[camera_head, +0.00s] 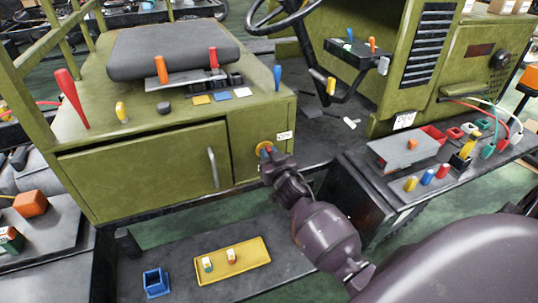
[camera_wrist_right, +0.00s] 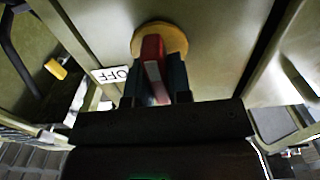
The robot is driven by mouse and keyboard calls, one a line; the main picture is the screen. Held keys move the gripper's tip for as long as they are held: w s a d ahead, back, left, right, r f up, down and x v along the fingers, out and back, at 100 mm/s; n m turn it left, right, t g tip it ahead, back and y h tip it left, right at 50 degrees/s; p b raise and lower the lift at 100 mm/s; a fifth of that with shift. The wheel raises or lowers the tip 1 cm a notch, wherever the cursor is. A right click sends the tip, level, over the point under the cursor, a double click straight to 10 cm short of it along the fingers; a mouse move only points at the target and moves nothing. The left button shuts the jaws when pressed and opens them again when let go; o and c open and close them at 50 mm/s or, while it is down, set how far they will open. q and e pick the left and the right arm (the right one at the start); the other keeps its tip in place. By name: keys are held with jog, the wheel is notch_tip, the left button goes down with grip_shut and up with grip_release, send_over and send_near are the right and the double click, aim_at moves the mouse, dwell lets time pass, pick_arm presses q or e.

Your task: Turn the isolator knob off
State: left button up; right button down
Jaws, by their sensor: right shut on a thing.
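The isolator knob is a red handle (camera_wrist_right: 153,62) on a round yellow plate (camera_wrist_right: 176,38), on the front of the green chassis cabinet (camera_head: 140,170). In the head view only a little of the yellow plate (camera_head: 264,145) shows above my right gripper (camera_head: 267,157). In the right wrist view, the fingers of my right gripper (camera_wrist_right: 158,82) are shut on the red handle, one on each side. A white OFF label (camera_wrist_right: 112,75) is beside the plate, upside down in that view; it also shows in the head view (camera_head: 284,136). My left gripper is not in view.
A cabinet door with a grey handle (camera_head: 213,168) is left of the knob. Below are a yellow tray (camera_head: 258,248) and a blue bin (camera_head: 156,282). A dark side bench with a grey plate (camera_head: 385,150) and coloured parts stands at right. Levers and a seat are on top.

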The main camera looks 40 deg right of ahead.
jog(key=n, duration=0.4)
jog(key=shift+a, duration=0.1)
jog(key=n, duration=0.4)
jog(key=shift+a+n+p, duration=0.1)
jog(key=shift+n+p, duration=0.2)
jog(key=n, duration=0.4)
jog(key=shift+f+n, duration=0.2)
jog(key=shift+n, duration=0.1)
jog(key=n, duration=0.4)
jog(key=shift+a+f+n, duration=0.1)
jog(key=shift+n, duration=0.2)
jog(key=c, duration=1.1)
grip_release()
jog(key=shift+w, duration=0.1)
